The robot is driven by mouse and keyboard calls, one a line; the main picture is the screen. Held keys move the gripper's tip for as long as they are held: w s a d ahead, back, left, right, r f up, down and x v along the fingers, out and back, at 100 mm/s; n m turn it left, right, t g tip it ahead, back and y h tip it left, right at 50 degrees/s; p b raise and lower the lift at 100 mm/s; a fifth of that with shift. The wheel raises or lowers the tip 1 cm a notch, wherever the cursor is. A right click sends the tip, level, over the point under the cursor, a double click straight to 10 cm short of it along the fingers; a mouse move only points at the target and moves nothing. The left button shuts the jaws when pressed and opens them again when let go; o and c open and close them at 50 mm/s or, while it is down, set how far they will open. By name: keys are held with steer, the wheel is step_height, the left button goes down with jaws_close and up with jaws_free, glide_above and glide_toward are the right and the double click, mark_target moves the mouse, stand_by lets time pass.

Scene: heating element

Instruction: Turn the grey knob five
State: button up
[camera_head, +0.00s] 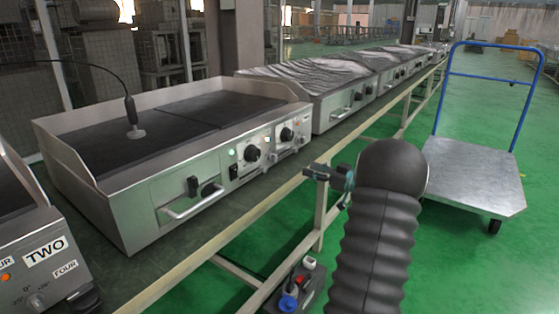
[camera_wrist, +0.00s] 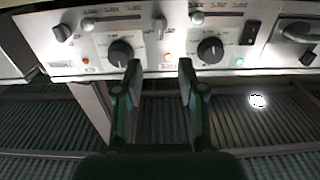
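The front panel (camera_head: 240,165) of a steel griddle unit faces my gripper (camera_head: 328,175) in the head view. The small labels are too blurred to read, so I cannot tell which knob is five. My gripper (camera_wrist: 159,68) is open and empty in the wrist view. Its fingertips point at the panel's lower edge, between the two black knobs. They appear apart from any knob.
A grey handle (camera_head: 192,205) juts from the panel's left part. A wooden rail (camera_head: 250,210) runs along the line below it. A plug box (camera_head: 300,285) sits low near my arm. A blue-handled trolley (camera_head: 470,175) stands right on the green floor.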

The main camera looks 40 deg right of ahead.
mark_target(276, 158)
steer(key=x, duration=1.3)
jaws_close()
